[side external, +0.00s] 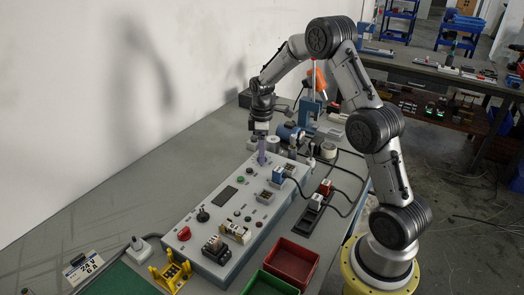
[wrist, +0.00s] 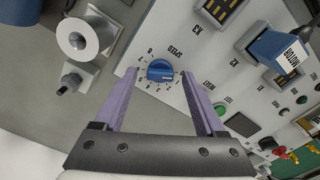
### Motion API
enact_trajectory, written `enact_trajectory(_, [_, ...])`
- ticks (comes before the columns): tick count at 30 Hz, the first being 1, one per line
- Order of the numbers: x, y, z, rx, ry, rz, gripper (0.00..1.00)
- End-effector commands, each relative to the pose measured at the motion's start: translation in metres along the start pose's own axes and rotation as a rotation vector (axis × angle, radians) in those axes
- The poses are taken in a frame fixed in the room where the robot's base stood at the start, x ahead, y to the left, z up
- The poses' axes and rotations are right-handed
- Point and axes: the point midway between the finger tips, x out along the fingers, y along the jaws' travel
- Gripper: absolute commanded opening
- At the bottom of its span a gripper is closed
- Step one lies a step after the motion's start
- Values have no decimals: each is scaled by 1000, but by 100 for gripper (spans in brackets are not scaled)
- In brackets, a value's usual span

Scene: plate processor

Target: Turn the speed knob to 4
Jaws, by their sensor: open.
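The speed knob (wrist: 160,71) is blue and round, with a printed scale and the word SPEED on the light grey panel in the wrist view. Its pointer setting is too small to read. My gripper (wrist: 161,76) is open. Its two purple fingers are on either side of the knob, with visible gaps between them and the knob. I cannot tell how far the fingertips are above the panel. In the side view my gripper (side external: 262,158) points down over the far end of the panel (side external: 205,262), and the knob is hidden behind the fingers.
A blue MOTOR plug (wrist: 282,50) and a connector (wrist: 223,8) sit near the knob. A green button (wrist: 219,108) is also close. A metal spool-like part (wrist: 84,38) stands beside the panel. Red (side external: 292,262) and green bins are at the near end.

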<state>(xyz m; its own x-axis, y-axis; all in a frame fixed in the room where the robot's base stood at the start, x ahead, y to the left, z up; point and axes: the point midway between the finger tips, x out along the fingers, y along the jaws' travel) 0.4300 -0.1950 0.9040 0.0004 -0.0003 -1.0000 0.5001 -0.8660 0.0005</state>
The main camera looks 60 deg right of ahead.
Motion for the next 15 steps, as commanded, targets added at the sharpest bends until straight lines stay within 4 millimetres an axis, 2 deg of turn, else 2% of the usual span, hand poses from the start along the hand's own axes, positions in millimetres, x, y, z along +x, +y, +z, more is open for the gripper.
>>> enact_trajectory(7, [1,0,0,0,0,0,72])
enact_trajectory(15, [1,0,0,0,0,0,24])
